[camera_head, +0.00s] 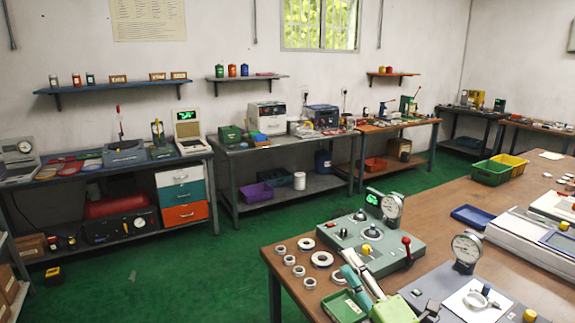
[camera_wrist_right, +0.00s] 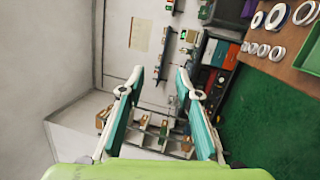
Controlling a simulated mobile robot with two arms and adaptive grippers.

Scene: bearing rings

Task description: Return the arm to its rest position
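My right gripper (camera_head: 357,266) shows at the lower middle of the head view, with teal fingers and a yellow-green body. In the right wrist view its fingers (camera_wrist_right: 159,78) stand apart with nothing between them, so it is open and empty. In the head view it overlaps the near part of the wooden table (camera_head: 500,196), beside the bearing rings (camera_head: 321,259). Several rings of two sizes lie on the table's left end. They also show at the upper right of the right wrist view (camera_wrist_right: 277,16). My left gripper is not in view.
A grey-green measuring device (camera_head: 362,240) with a dial gauge stands behind the gripper. Another gauge stand (camera_head: 466,250) is to its right. A green tray (camera_head: 344,306) lies at the near edge. Green floor (camera_head: 200,275) is clear left of the table. Workbenches line the wall.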

